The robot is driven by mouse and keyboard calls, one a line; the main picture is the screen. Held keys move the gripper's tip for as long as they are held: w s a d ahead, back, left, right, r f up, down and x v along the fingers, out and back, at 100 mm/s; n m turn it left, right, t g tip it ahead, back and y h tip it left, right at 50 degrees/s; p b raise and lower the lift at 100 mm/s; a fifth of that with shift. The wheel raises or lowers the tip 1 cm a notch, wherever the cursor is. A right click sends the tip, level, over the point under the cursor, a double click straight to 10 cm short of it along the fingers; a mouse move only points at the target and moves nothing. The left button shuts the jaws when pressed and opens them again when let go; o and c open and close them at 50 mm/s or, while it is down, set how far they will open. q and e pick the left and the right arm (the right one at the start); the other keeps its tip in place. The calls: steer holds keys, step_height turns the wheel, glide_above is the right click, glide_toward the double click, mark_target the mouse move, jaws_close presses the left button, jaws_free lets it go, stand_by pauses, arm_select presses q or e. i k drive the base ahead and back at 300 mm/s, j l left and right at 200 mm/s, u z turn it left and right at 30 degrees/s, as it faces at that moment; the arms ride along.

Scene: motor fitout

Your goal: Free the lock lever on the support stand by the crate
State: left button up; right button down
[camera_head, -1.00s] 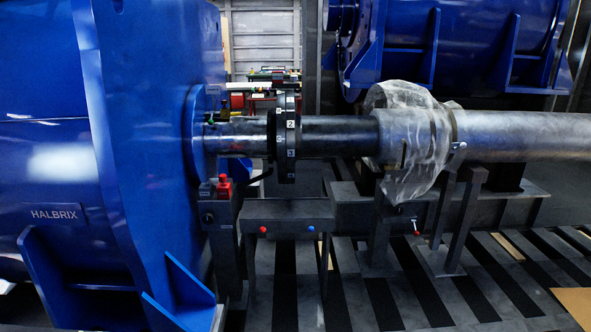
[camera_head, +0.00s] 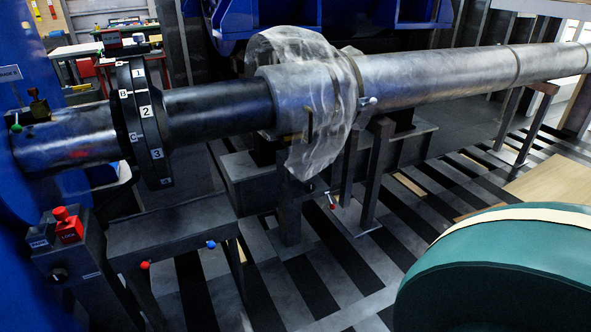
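A small lever with a red tip (camera_head: 331,205) hangs at an angle beneath the plastic-wrapped part of the shaft, beside a dark support stand (camera_head: 375,175). I cannot tell whether it is locked or free. Another stand (camera_head: 522,125) holds up the shaft at the far right; no lever is clear on it. No crate can be made out for certain; a pale wooden surface (camera_head: 560,185) lies low at the right. Neither of my grippers is in view.
A long grey shaft (camera_head: 440,77) crosses the view, with a numbered black flange (camera_head: 145,112) and clear plastic wrap (camera_head: 325,150). A control post with a red button (camera_head: 67,222) stands left. A large teal rounded object (camera_head: 510,280) fills the lower right. Striped floor lies between.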

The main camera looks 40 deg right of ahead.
mark_target(332, 207)
steer(key=i+l+u, duration=0.1)
steer(key=i+l, duration=0.25)
steer(key=i+l+u, duration=0.1)
steer(key=i+l, duration=0.25)
steer(key=l, duration=0.3)
steer(key=i+l, duration=0.1)
steer(key=l, duration=0.25)
steer(key=i+l+u, duration=0.15)
steer(key=l, duration=0.5)
steer(key=l+u, duration=0.2)
steer(key=l, duration=0.9)
steer(key=k+l, duration=0.1)
steer(key=l, duration=0.25)
steer(key=k+l, duration=0.1)
steer(key=l, duration=0.25)
steer(key=k+l, duration=0.1)
steer(key=l, duration=0.25)
steer(key=k+l, duration=0.1)
steer(key=l, duration=0.25)
steer(key=k+l+u, duration=0.1)
steer(key=l, duration=0.2)
